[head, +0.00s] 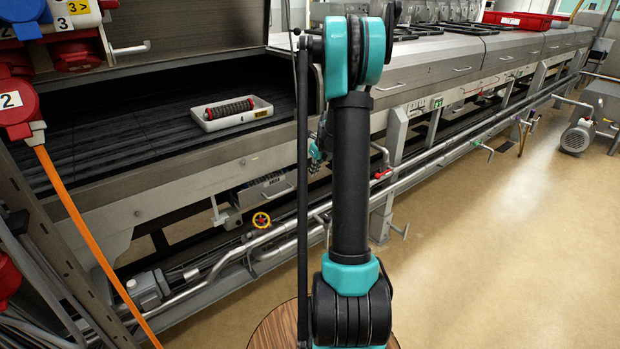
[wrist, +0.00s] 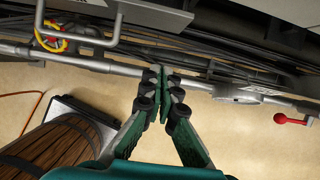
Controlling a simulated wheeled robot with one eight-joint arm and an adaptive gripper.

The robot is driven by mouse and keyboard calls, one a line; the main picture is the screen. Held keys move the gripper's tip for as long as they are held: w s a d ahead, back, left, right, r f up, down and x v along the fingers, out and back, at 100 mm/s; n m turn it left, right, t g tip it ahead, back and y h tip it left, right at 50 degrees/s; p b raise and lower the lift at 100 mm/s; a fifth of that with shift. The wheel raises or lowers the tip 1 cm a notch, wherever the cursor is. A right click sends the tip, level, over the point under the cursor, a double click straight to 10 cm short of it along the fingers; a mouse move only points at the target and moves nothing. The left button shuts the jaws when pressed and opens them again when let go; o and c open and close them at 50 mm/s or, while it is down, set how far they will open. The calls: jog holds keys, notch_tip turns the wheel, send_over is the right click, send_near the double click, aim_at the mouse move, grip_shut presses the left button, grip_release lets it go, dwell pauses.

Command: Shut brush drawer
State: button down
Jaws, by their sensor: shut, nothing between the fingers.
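A small grey drawer (head: 264,189) hangs under the machine's long side beam in the head view. It has a label and a bar handle on its front, and appears to stand out from the frame. In the wrist view, a grey front with a bar handle (wrist: 82,41) at the upper left appears to be the same drawer. My gripper (wrist: 161,78) is shut and empty, to the right of and apart from that handle in the picture. In the head view my gripper (head: 317,154) is mostly hidden behind my arm, right of the drawer.
A red-handled valve (head: 383,174) stands to the right. A white tray (head: 231,113) with a dark roller brush lies on the belt. An orange cable (head: 95,245) hangs at the left.

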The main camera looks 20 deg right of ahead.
aim_at(295, 173)
jog(key=s+a+t+y, duration=0.1)
jog(key=s+t+y, duration=0.1)
jog(key=s+t, duration=0.4)
jog(key=shift+g, duration=0.6)
jog(key=x, duration=0.3)
jog(key=r+x, duration=0.1)
jog(key=x, duration=0.3)
jog(key=w+x, duration=0.1)
jog(key=x, duration=0.3)
jog(key=shift+w+a, duration=0.1)
jog(key=shift+a, duration=0.15)
jog(key=shift+w+a+r, duration=0.1)
jog(key=shift+w+a, duration=0.1)
jog(key=shift+w, duration=0.35)
jog(key=w, duration=0.2)
jog(key=w+a, duration=0.1)
jog(key=shift+w+a, duration=0.15)
jog(key=shift+w, duration=0.6)
